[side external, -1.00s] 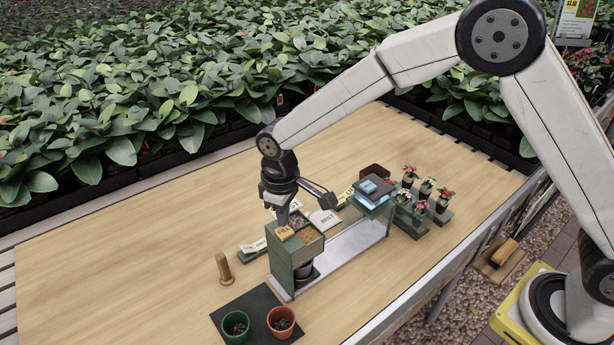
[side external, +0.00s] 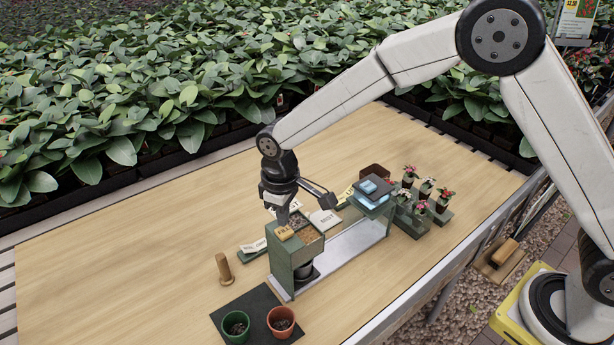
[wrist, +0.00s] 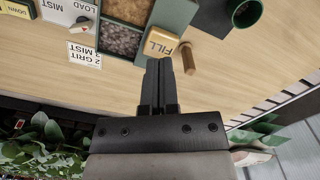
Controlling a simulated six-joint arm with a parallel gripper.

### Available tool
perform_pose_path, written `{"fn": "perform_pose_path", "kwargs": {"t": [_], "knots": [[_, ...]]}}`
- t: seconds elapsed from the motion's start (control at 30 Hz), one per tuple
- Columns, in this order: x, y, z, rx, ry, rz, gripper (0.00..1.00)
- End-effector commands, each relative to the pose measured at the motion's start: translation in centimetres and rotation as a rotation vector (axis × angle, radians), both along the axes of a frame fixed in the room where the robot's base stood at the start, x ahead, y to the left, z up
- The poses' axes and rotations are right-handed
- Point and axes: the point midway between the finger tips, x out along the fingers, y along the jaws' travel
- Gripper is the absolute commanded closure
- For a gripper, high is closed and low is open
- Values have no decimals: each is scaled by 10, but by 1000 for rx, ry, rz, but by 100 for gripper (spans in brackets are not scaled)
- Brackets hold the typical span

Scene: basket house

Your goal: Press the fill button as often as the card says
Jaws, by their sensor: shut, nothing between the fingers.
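The yellow FILL button (side external: 284,233) sits on top of the green hopper box (side external: 283,258). It also shows in the wrist view (wrist: 160,42). My gripper (side external: 282,223) points down, its fingers shut and empty, with the tips right at the button; I cannot tell whether they touch it. In the wrist view the closed fingers (wrist: 160,65) end beside the button's edge. A white card (wrist: 85,55) lies by the hopper, upside down in the wrist view; it reads GRIT with a 2, and MIST.
A green pot (side external: 235,323) and a terracotta pot (side external: 281,321) stand on a dark mat (side external: 250,301). Small flowering plants (side external: 426,187) stand in a rack at right. The table's left side is clear.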

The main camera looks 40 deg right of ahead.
Motion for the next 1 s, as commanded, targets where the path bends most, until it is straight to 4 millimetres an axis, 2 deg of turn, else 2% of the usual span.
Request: {"fn": "perform_pose_path", "kwargs": {"t": [1.0], "knots": [[0, 0, -18, 0, 0, 0, 100]]}}
